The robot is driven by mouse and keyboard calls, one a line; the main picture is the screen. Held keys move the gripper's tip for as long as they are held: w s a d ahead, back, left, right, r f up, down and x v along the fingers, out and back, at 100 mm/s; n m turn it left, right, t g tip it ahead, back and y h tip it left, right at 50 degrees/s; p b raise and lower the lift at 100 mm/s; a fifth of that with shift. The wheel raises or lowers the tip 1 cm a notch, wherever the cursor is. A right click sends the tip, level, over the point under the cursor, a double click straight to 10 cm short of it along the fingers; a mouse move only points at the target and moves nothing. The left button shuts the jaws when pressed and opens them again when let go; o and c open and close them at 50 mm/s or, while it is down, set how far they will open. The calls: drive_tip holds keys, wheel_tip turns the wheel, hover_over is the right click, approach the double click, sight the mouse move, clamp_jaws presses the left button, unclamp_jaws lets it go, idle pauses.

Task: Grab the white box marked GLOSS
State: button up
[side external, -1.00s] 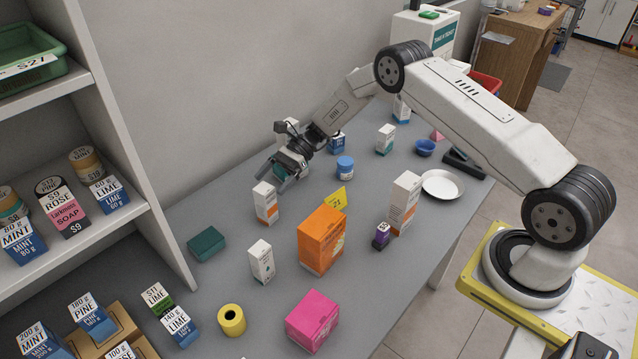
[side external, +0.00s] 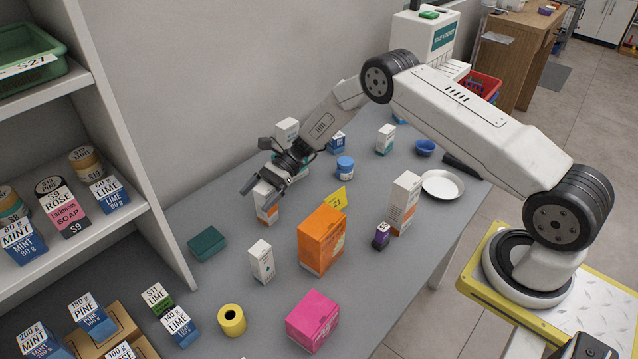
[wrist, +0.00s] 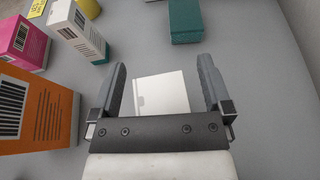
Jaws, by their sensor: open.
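Several white boxes stand on the grey counter; I cannot read GLOSS on any of them. One white box with an orange lower part (side external: 267,213) stands left of the orange box, directly below my gripper (side external: 260,194). My open fingers partly cover its upper part in the side view. In the wrist view, a plain white box top (wrist: 162,92) lies between my two spread fingers (wrist: 162,68), with a gap on each side. Another white box (side external: 261,263) stands nearer the camera, and a taller white and orange one (side external: 405,203) stands to the right.
An orange box (side external: 321,240), a pink box (side external: 312,320), a teal box (side external: 206,244) and a yellow roll (side external: 232,320) surround the area. A white and teal box (side external: 286,133) stands behind my gripper. Shelves (side external: 165,235) rise at the left. Bare counter separates most items.

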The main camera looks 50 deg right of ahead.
clamp_jaws()
drive_tip(key=shift+r, duration=0.2)
drive_tip(key=shift+r, duration=4.85)
